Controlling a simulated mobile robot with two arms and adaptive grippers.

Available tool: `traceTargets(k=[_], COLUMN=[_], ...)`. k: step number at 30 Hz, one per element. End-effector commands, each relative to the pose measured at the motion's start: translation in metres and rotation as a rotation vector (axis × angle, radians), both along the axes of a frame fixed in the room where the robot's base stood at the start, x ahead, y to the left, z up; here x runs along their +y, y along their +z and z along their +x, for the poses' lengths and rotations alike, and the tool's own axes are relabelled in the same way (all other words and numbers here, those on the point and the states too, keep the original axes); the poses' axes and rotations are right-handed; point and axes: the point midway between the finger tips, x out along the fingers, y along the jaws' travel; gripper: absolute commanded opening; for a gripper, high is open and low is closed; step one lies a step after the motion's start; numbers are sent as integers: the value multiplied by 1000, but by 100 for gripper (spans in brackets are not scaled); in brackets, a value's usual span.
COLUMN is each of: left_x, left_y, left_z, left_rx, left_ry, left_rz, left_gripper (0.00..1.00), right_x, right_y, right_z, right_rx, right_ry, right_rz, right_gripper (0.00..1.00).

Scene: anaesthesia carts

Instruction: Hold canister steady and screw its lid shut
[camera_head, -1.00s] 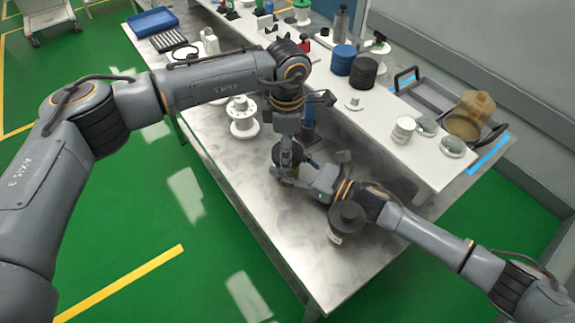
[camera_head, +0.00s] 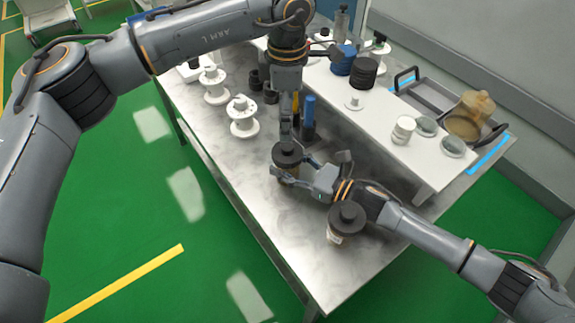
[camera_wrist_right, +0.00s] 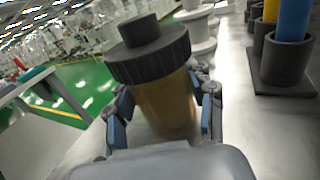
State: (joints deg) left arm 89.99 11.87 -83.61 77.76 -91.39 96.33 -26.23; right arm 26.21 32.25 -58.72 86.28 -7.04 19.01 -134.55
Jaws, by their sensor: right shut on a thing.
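The canister (camera_wrist_right: 163,108) has an amber-brown body and a ribbed black lid (camera_wrist_right: 148,55) with a raised knob. My right gripper (camera_wrist_right: 165,118) is shut on its body, a finger on each side. In the head view the lid (camera_head: 287,153) shows from above and hides most of the body. The lid sits on the canister's top; how tightly, I cannot tell. My left gripper (camera_head: 287,130) points down just above and behind the lid in the head view. It does not show in the right wrist view. Its fingers overlap, so its opening is unclear.
A second black-lidded container (camera_head: 346,222) stands near the table's front right, beside my right arm. White spools (camera_head: 243,118) stand to the left. A dark holder with a blue cylinder (camera_head: 308,115) stands close behind. The front metal tabletop (camera_head: 285,230) is clear.

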Motion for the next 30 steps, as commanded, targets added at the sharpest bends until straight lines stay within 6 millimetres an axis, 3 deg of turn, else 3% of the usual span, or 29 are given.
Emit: traceTargets(k=[5,14,15,18,30], left_x=[0,0,0,0,0], left_y=[17,19,19,19,19], left_z=[0,0,0,0,0], left_rx=[0,1,1,1,1], left_ry=[-1,-1,-1,-1,-1], left_rz=[-1,0,-1,-1,-1], left_gripper=[95,95,95,95,95], right_x=[0,0,0,0,-4], right_y=[1,1,1,1,0], right_z=[0,0,0,0,-2], right_rx=[-1,-1,-1,-1,1], right_ry=[0,0,0,0,-1], right_rz=[1,1,1,1,-1], right_gripper=[0,0,58,79,81])
